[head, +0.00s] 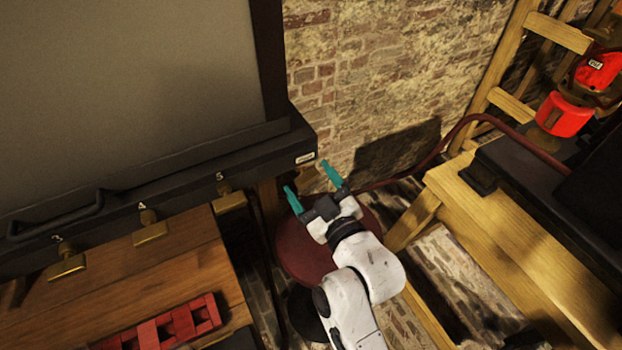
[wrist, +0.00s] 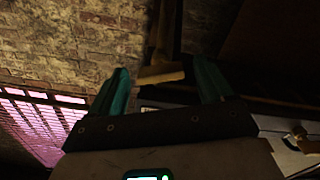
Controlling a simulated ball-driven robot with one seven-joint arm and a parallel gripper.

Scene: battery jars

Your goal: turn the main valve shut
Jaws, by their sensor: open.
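My gripper (head: 307,177) is open, its two teal fingers raised near the right end of the black rail (head: 130,193). A small pale label (head: 305,159) sits on that end, too small to read. In the wrist view, a brass valve handle (wrist: 161,75) with a stem above it shows between and beyond the fingertips of my gripper (wrist: 160,72). It appears to be the main valve, by its place under the end label. I cannot tell whether the fingers touch it. In the head view it is mostly hidden near the fingers.
Several numbered brass valves, one here (head: 150,230), hang along the rail over a wooden bench (head: 180,270) with a red rack (head: 165,325). A dark red round object (head: 300,258) stands below my gripper. A wooden stand (head: 500,240) and red hose (head: 435,152) are right; brick wall behind.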

